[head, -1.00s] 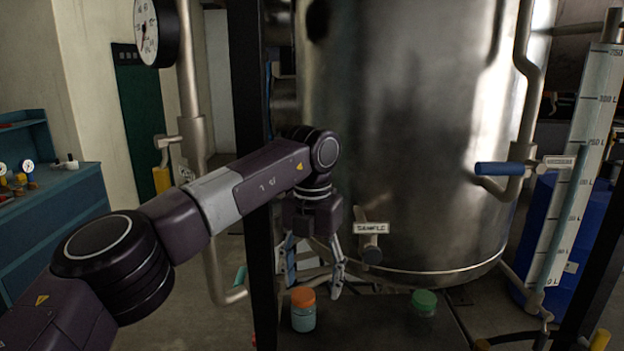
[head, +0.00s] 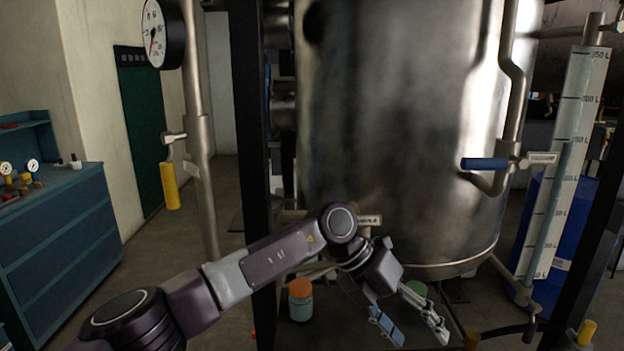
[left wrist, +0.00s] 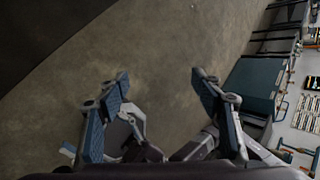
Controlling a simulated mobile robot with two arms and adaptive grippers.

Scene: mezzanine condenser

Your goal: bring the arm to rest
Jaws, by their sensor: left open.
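My left arm comes in from the left in the head view. Its gripper (head: 408,330) hangs low in front of the steel tank, tilted down to the right, with its fingers apart. In the left wrist view the same gripper (left wrist: 160,95) is open, with nothing between its fingers and bare floor beyond. My right gripper is not in view.
The steel tank (head: 400,120) fills the middle. An orange-lidded jar (head: 301,302) stands on the dark shelf left of my gripper. A green-lidded jar (head: 417,289) is partly hidden behind the gripper. A black frame post (head: 250,120) stands left of the tank.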

